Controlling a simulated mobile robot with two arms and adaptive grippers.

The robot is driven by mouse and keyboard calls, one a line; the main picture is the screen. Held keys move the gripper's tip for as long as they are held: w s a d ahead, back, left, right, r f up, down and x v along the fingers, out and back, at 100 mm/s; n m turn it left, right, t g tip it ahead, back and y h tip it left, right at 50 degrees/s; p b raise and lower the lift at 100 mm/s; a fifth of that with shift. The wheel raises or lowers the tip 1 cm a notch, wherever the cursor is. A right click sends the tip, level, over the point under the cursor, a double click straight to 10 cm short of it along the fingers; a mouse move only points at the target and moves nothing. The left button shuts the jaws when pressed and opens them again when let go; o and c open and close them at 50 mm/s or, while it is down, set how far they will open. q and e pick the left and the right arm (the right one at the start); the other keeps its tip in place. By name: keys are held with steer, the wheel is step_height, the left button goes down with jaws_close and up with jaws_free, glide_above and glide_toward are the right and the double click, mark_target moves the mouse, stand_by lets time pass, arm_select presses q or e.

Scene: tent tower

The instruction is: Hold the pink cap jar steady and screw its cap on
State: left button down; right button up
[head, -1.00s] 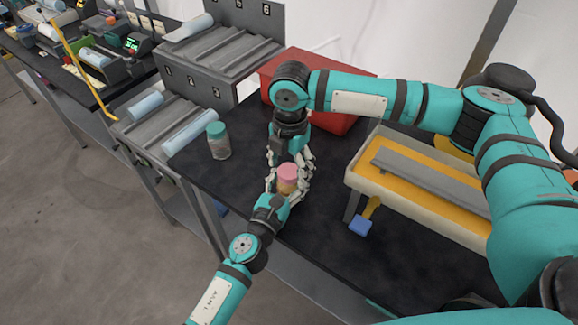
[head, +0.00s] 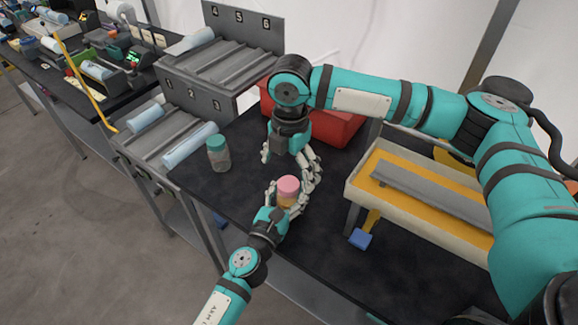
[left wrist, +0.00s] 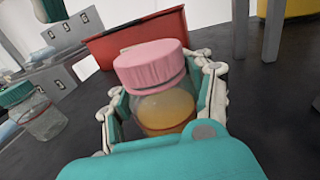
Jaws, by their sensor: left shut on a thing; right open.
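The pink cap jar (head: 287,198) stands upright on the dark table, with amber contents in its clear body. Its pink cap (head: 288,185) sits on top; in the left wrist view the cap (left wrist: 152,66) looks slightly tilted, and I cannot tell how tightly it is seated. My left gripper (head: 286,201) is shut around the jar body, and its fingers show on both sides of the jar (left wrist: 165,108) in the left wrist view. My right gripper (head: 292,168) is open and empty, above and behind the cap, apart from it.
A teal-capped jar (head: 218,154) stands to the left on the table. A red bin (head: 335,128) is behind my right gripper. A cream tray with an orange bed (head: 415,205) stands at right, with a blue block (head: 360,239) beside its leg. Numbered racks (head: 200,95) stand at left.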

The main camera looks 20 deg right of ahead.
arm_select(q)
steer(key=shift+a+f, duration=0.1)
steer(key=shift+f, duration=0.1)
arm_select(e)
steer(key=shift+r, duration=0.1)
step_height(320, 180, up, 12)
steer(key=shift+s, duration=0.15)
arm_select(q)
steer(key=c, duration=0.9)
jaws_free()
steer(key=o, duration=0.5)
steer(key=shift+r, duration=0.15)
steer(key=shift+o, duration=0.2)
steer(key=v, duration=1.2)
arm_select(e)
steer(key=shift+d, duration=0.1)
